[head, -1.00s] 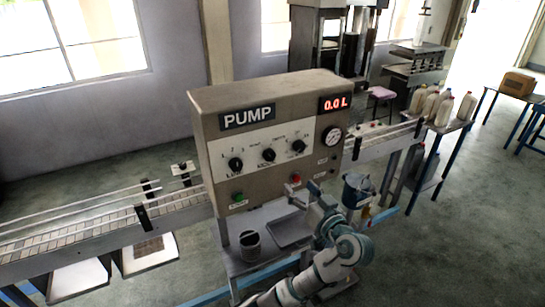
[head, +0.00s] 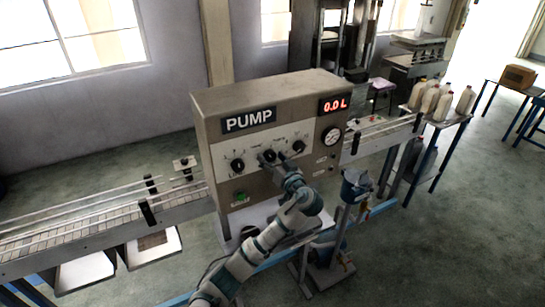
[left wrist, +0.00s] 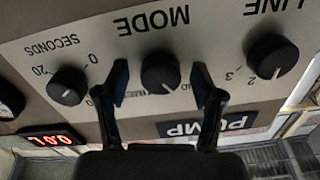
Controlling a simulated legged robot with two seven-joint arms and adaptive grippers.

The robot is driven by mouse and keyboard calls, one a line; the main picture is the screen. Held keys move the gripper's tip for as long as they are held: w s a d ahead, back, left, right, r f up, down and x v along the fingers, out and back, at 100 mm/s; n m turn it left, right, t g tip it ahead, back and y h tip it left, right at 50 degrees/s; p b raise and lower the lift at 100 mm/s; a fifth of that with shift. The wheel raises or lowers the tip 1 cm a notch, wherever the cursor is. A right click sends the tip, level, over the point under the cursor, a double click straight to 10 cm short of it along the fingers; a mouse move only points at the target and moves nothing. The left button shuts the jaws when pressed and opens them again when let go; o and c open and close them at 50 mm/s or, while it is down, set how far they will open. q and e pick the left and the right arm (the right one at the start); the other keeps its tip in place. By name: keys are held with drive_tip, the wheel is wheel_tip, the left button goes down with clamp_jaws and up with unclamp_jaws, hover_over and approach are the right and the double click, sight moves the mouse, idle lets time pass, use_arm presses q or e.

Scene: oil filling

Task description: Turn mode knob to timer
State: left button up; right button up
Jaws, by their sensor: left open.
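The wrist view is upside down. Its mark points toward the picture's lower right, near partly hidden lettering. My left gripper (left wrist: 160,80) is open, with one finger on each side of the mode knob; I cannot tell whether they touch it. In the head view, my left gripper (head: 279,166) is at the panel, partly covering the middle knob (head: 268,155). My right gripper is not in view.
The line knob (left wrist: 272,57) and seconds knob (left wrist: 67,86) flank the mode knob. The pump box (head: 275,100) has a red display (head: 335,104) reading 0.0 L. A green button (head: 240,197) is below. A conveyor (head: 100,225) runs behind; white bottles (head: 440,98) stand at right.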

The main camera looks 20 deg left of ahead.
use_arm(q)
drive_tip(key=c, duration=1.1)
drive_tip(key=shift+c, duration=0.2)
drive_tip(key=shift+m, duration=0.4)
drive_tip(key=m, duration=0.5)
drive_tip(key=m+p, duration=0.1)
drive_tip(key=m, duration=0.5)
drive_tip(key=shift+m, duration=0.3)
